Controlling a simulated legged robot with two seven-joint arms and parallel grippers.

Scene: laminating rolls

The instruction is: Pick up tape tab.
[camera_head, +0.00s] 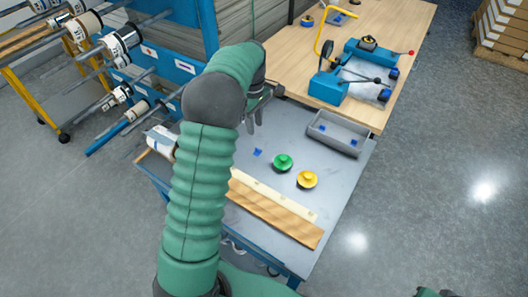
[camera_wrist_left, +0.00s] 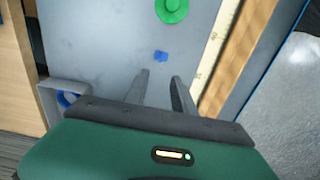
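A small blue tape tab (camera_head: 257,152) lies on the grey table top (camera_head: 300,135), left of a green round knob-like piece (camera_head: 283,162). In the left wrist view the tab (camera_wrist_left: 160,57) lies just beyond my fingertips, roughly between their lines, with a gap. My left gripper (camera_head: 254,124) is above the table, its fingers pointing down. In the wrist view its two fingers (camera_wrist_left: 160,76) are apart with nothing between them. Only a dark green sliver of what seems my right arm or gripper (camera_head: 435,292) shows at the bottom edge.
A grey bin (camera_head: 333,143) with blue pieces stands at the table's far right; its corner shows in the wrist view (camera_wrist_left: 62,86). A yellow round piece (camera_head: 307,180), a ruler strip (camera_head: 265,195) and a wooden board (camera_head: 275,215) lie nearer. A blue tool (camera_head: 328,88) stands behind.

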